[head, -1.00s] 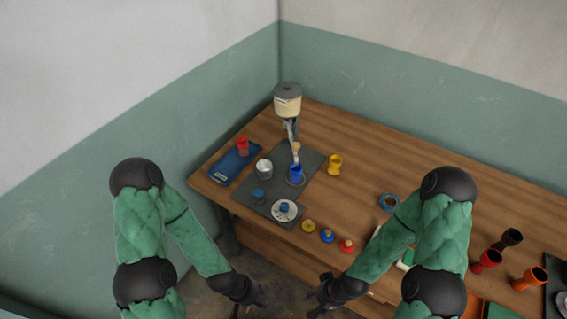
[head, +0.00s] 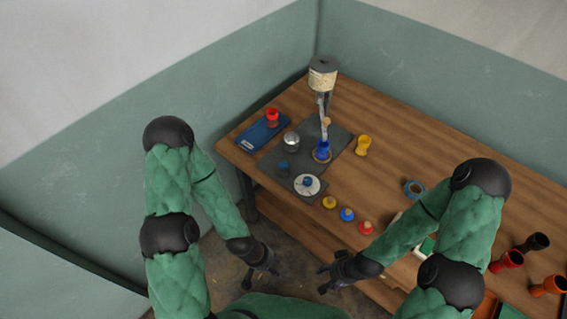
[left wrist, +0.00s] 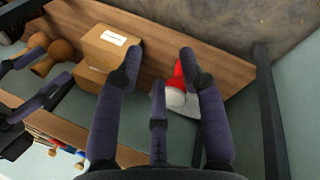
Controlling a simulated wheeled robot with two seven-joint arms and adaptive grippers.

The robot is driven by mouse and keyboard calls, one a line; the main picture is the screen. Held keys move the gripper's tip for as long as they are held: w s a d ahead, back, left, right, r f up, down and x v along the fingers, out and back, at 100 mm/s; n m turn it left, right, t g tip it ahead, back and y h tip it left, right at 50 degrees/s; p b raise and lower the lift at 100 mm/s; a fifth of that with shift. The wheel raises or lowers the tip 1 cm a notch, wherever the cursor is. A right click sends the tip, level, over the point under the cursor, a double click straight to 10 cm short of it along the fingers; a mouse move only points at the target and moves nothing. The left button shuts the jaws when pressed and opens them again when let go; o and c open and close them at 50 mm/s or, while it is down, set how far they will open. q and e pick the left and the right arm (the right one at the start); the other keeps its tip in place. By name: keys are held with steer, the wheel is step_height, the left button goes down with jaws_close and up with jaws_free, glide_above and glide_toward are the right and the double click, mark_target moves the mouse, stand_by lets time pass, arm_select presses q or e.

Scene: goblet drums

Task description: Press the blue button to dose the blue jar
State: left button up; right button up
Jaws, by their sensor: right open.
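The blue button (head: 347,214) sits near the table's front edge, between a yellow button (head: 329,202) and a red button (head: 366,228). The blue jar (head: 323,150) stands upright on the dark mat, below the dispenser (head: 323,72) and its spout. My left gripper (head: 268,270) is in front of the table, left of the buttons and apart from them. The left wrist view shows its fingers (left wrist: 160,62) spread with nothing between them. My right gripper (head: 322,281) is open and empty, in front of the table below the buttons.
A red jar (head: 272,116) stands on a blue pad, and a yellow jar (head: 362,145) right of the mat. Boxes (left wrist: 103,47) and a red-and-white object (left wrist: 180,88) show in the left wrist view.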

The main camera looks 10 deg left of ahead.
arm_select(q)
jaws_close()
stand_by(1.3)
